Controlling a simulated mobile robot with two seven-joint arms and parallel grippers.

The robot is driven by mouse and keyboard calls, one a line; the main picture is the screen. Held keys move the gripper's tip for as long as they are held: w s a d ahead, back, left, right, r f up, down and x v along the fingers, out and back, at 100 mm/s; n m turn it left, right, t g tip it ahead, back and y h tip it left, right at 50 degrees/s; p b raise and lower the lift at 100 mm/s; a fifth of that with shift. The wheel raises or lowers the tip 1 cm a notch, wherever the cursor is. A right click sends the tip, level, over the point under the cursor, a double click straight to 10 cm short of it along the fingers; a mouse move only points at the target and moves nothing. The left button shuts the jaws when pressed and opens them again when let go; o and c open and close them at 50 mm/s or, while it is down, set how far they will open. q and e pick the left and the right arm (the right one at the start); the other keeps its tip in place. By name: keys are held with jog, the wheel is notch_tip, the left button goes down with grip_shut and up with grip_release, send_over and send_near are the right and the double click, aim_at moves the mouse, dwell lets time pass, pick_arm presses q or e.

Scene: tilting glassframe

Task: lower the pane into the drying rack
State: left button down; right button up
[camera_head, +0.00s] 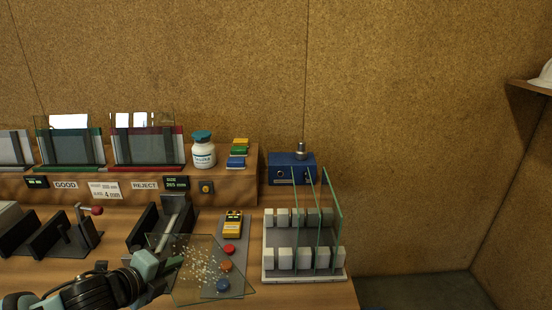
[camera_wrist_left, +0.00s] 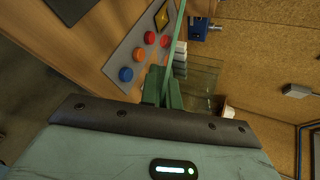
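My left gripper (camera_head: 172,263) is shut on the left edge of a clear glass pane (camera_head: 205,283) with white specks. The pane is tilted in the head view, above the front of the bench. In the left wrist view the gripper's green fingers (camera_wrist_left: 163,88) pinch the pane, seen nearly edge-on as a green strip (camera_wrist_left: 176,35). The drying rack (camera_head: 305,278), a pale tray with two rows of white blocks, stands right of the held pane and apart from it. Upright panes (camera_head: 333,205) stand in its middle and right slots. My right gripper is not in view.
A grey panel with red (camera_head: 229,249), orange and blue buttons lies behind the held pane, with a yellow meter (camera_head: 233,224) above it. A blue box (camera_head: 292,168) stands behind the rack. Dark fixtures (camera_head: 160,225) stand at left. The rack's left slots look free.

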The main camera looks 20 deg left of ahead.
aim_at(156, 243)
pick_arm(q)
jog(key=shift+w+a+r+m+g, duration=0.2)
jog(key=shift+a+r+m+g, duration=0.2)
jog(key=shift+a+r, duration=0.2)
jog(key=shift+w+a+r+m+g, duration=0.2)
jog(key=shift+a+r+m+g, duration=0.25)
jog(key=shift+a, duration=0.15)
jog(key=shift+w+a+r+m+g, duration=0.1)
jog(key=shift+a+r+m+g, duration=0.25)
jog(key=shift+a+r+g, duration=0.15)
jog(key=shift+w+a+r+m+g, duration=0.1)
jog(key=shift+a+r+m+g, duration=0.2)
jog(key=shift+r, duration=0.3)
jog(key=shift+r, duration=0.1)
